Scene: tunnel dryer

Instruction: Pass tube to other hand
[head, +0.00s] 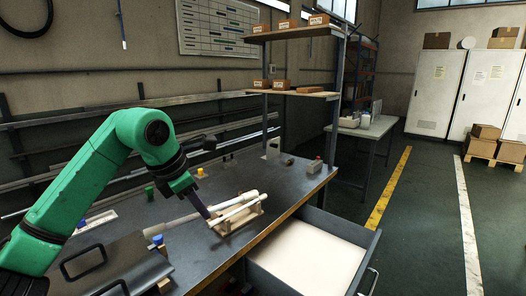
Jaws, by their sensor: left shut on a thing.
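My left gripper (206,215), on the green arm from the left, points down at the left end of a small wooden rack (226,229) on the dark workbench (290,187). It is shut on a thin pale tube (184,220); the grip itself is small and partly hidden by the fingers. White tubes (240,207) lie slanted along the rack, close to the fingertips. I cannot tell whether the held tube touches the rack. My right gripper is not in view.
An open drawer (344,223) juts out at the bench's front right. Small coloured caps (150,191) stand on the bench, left of the rack. A dark case with handles (125,262) lies at the front left. Shelf posts (336,100) rise behind; bare bench lies right of the rack.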

